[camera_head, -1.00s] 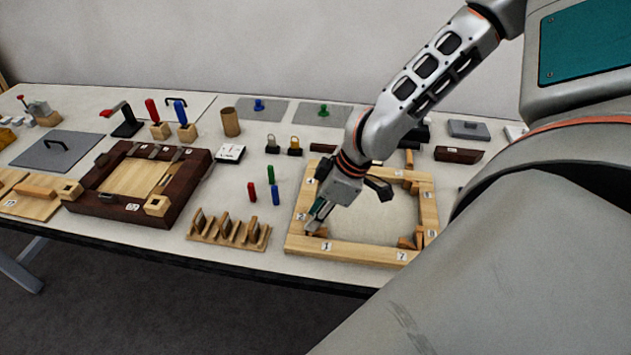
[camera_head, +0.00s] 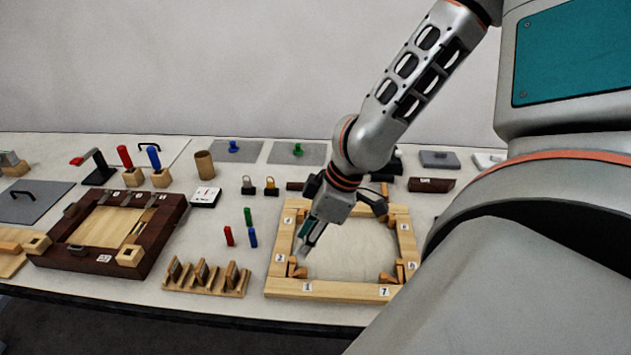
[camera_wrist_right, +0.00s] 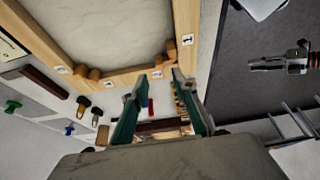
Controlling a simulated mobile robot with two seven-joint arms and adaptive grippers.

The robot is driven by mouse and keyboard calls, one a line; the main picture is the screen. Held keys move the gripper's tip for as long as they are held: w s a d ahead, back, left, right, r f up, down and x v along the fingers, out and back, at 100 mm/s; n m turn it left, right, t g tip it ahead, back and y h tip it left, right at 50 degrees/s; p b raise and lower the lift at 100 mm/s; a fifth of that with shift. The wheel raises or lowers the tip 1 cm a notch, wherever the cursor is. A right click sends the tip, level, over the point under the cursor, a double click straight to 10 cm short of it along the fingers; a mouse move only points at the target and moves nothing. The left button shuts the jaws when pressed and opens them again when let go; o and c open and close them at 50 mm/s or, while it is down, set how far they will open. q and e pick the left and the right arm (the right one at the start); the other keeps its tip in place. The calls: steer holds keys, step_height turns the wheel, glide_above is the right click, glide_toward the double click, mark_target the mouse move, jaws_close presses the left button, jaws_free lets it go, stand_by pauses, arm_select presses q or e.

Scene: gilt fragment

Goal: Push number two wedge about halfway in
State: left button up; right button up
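A light wooden frame (camera_head: 340,291) with numbered labels lies on the table. At its near-left corner, by labels 1 and 2, two small orange-brown wedges (camera_head: 295,268) stand against the inner sides. They also show in the right wrist view (camera_wrist_right: 165,56); which is number two's is hard to tell, though one sits beside label 2. My right gripper (camera_head: 304,247) points down just above and inside that corner. In the wrist view its teal-padded fingers (camera_wrist_right: 160,78) are apart with nothing between them. My left gripper (camera_wrist_right: 272,64) appears small at the right of the wrist view, its fingers unclear.
More wedges stand at the frame's other corners, such as the near-right one (camera_head: 389,277). A slotted wooden rack (camera_head: 205,286) and small red, green and blue blocks (camera_head: 228,236) lie left of the frame. A dark wooden frame (camera_head: 75,264) lies farther left. The frame's middle is clear.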

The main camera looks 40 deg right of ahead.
steer(key=shift+v, duration=2.8)
